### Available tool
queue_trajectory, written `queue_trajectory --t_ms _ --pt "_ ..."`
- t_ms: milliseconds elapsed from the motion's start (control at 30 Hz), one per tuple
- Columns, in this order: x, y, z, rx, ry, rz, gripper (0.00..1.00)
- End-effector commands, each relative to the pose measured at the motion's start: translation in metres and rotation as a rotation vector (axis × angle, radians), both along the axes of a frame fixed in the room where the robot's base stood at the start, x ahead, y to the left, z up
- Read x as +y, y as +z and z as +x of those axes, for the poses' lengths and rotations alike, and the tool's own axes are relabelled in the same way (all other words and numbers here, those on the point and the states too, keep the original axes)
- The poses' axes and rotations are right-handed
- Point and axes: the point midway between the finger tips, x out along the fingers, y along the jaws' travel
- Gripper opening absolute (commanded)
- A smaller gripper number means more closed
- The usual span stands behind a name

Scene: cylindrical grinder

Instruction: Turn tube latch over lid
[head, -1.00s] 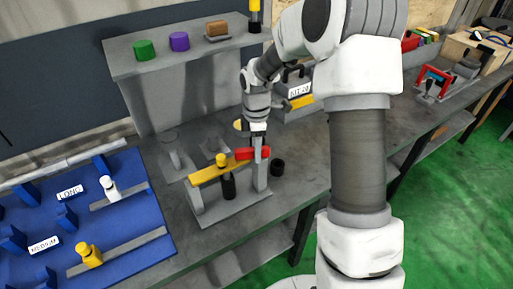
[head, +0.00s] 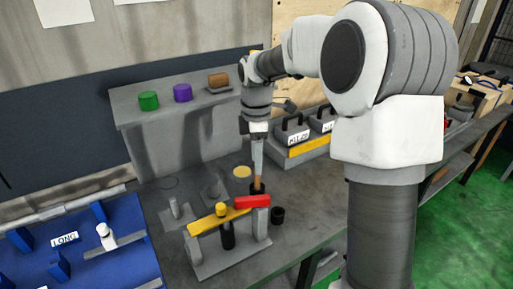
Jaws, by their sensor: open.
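The tube fixture has a grey base (head: 243,262) with upright posts. A yellow latch bar (head: 203,225) with a red end (head: 252,201) lies across the top of the fixture. A black tube (head: 228,237) stands upright in the fixture, with a yellow knob-like top (head: 222,210) at the bar; their exact contact is unclear. My gripper (head: 257,172) points down just behind and above the red end. It is open and appears apart from the latch. A small brown and black piece (head: 257,185) shows below it; I cannot tell what it is.
A black ring (head: 277,215) stands right of the fixture, and a pale yellow disc (head: 242,171) lies behind. Grey stands (head: 175,213) are at the left rear. A blue board (head: 130,265) fills the left. The shelf behind carries green (head: 148,100) and purple (head: 183,93) cylinders.

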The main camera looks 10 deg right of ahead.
Motion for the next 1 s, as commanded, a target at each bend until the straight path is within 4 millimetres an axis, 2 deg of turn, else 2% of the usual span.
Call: queue_trajectory --t_ms 100,200,667,767,867,1000 --pt "0.000 0.018 0.000 -0.002 0.000 0.000 0.57" --pt "0.000 0.027 0.000 0.000 0.000 0.000 0.57" --pt "0.000 0.033 -0.002 -0.003 -0.009 -0.002 0.57" --pt "0.002 0.041 -0.011 -0.021 -0.056 -0.012 0.57" --pt "0.002 0.055 -0.029 -0.058 -0.156 -0.027 0.57" --pt "0.003 0.076 -0.065 -0.128 -0.347 -0.035 0.57"
